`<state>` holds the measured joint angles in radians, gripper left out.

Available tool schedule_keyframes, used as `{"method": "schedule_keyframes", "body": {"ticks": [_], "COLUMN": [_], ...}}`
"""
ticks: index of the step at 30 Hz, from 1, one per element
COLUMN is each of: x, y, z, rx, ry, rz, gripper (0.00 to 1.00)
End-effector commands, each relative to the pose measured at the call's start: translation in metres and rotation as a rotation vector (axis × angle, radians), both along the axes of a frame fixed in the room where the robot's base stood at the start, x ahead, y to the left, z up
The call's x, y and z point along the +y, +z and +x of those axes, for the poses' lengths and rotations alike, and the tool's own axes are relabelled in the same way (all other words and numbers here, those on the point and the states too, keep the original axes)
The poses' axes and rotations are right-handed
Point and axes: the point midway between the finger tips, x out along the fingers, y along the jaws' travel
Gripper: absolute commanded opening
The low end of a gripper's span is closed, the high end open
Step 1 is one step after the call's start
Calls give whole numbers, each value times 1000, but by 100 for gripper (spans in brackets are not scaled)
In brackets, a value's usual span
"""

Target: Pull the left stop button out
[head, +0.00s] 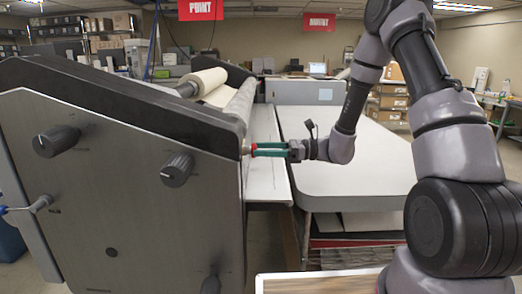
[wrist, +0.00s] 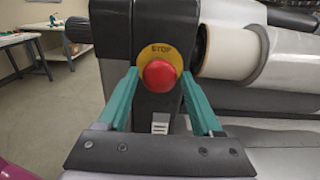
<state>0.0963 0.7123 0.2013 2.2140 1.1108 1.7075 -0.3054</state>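The stop button is a red round knob (wrist: 160,75) on a yellow disc marked STOP, on a dark upright end of the laminator (head: 130,185). In the wrist view it sits centred between the two green fingers of my gripper (wrist: 160,82). The button is mostly hidden there by the fingers. I cannot tell whether the fingertips reach past the knob.
A white roll (wrist: 230,52) lies right of the button; rollers also show in the head view (head: 205,82). Dark knobs (head: 177,170) are on the laminator's side panel. A pale table (head: 350,160) stands under my arm. Shelves and boxes are farther back.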

Motion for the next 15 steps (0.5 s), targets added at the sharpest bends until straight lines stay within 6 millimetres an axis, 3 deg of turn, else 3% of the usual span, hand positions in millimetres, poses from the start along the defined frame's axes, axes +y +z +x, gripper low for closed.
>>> {"method": "schedule_keyframes", "body": {"ticks": [10,15], "x": [0,-15], "y": [0,0], "z": [0,0], "rx": [0,-1], "ry": [0,-3], "rz": [0,0], "gripper": [85,85]}}
